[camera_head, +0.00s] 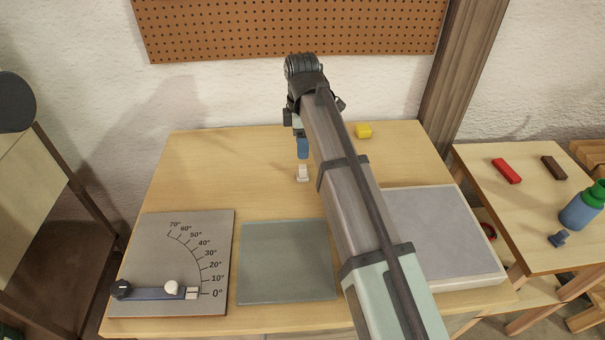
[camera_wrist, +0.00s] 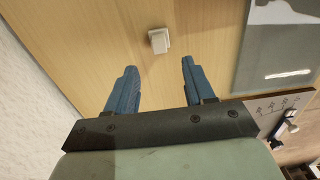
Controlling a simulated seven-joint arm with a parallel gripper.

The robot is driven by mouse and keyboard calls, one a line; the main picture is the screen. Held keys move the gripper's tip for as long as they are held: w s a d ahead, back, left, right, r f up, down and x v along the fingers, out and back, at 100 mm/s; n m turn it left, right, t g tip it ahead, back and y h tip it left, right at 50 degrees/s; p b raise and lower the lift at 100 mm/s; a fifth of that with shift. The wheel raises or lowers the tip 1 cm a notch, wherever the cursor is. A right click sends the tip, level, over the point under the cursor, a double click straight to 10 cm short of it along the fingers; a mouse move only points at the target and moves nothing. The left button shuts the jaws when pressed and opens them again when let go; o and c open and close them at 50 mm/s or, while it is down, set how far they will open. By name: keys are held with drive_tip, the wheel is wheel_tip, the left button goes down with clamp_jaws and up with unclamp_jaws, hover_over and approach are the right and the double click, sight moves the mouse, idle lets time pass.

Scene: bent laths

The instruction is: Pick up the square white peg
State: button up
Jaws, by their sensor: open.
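The square white peg (camera_head: 302,173) stands on the wooden table just below my gripper in the head view. In the wrist view the white peg (camera_wrist: 159,41) lies beyond the fingertips, roughly in line with the gap between them. My gripper (camera_head: 302,153) has blue fingers. In the wrist view my gripper (camera_wrist: 157,65) is open, with nothing between its fingers, and it is apart from the peg.
A board with an angle scale (camera_head: 165,240) and a pivoting bar lies at the front left. A grey-green mat (camera_head: 287,262) and a pale grey slab (camera_head: 440,235) lie to its right. A yellow block (camera_head: 363,131) sits at the back. Table around the peg is clear.

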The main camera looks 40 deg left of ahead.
sight(303, 167)
drive_tip(key=shift+w+f, duration=0.1)
drive_tip(key=shift+f, duration=4.6)
drive_tip(key=shift+c, duration=0.5)
clamp_jaws()
